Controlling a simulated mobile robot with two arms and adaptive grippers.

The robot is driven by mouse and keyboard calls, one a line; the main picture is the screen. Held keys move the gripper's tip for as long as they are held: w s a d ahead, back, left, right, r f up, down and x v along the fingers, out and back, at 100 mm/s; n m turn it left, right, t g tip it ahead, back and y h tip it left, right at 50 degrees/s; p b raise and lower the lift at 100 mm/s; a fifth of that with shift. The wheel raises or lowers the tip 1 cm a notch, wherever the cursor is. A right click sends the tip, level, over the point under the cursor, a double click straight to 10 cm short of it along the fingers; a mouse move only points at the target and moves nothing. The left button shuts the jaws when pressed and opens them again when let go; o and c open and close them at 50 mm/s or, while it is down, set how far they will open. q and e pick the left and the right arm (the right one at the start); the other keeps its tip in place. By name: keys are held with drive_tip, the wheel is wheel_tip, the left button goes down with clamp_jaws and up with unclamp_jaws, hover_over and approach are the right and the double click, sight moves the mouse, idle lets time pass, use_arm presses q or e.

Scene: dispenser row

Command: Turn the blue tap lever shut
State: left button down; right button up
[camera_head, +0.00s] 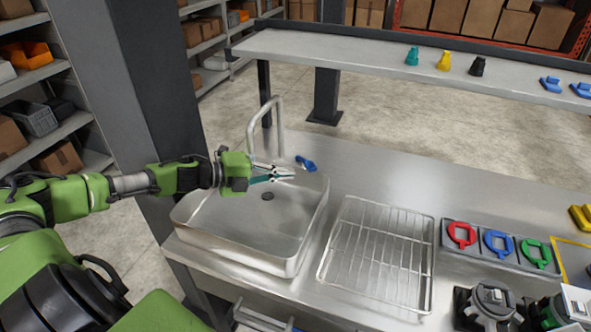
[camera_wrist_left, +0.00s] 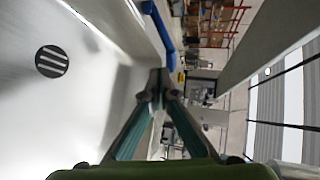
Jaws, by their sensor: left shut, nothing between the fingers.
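The blue tap lever (camera_head: 306,163) sits on the sink's back right corner, beside the base of the metal tap (camera_head: 279,125). In the left wrist view the blue lever (camera_wrist_left: 162,35) runs along the sink rim, just beyond my fingertips. My left gripper (camera_head: 292,173) reaches over the sink from the left, fingers shut and empty, with the tips close to the lever. In the left wrist view the gripper's fingers (camera_wrist_left: 158,82) meet at the tips. I cannot tell whether they touch the lever.
The sink basin (camera_head: 225,240) has a dark drain (camera_head: 267,196). A wire rack (camera_head: 340,245) lies to its right, then red, blue and green ring pieces (camera_head: 462,235) in a tray. A raised shelf (camera_head: 370,61) holds small coloured parts. Dark shapes (camera_head: 487,305) fill the bottom right.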

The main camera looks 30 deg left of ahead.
sight(305, 163)
use_arm(q)
drive_tip(key=shift+w+d+p, duration=0.35)
drive_tip(key=shift+w+d, duration=0.1)
drive_tip(key=shift+w, duration=0.25)
drive_tip(key=shift+w+d+p, duration=0.35)
drive_tip(key=shift+w+d, duration=0.1)
drive_tip(key=shift+w, duration=0.25)
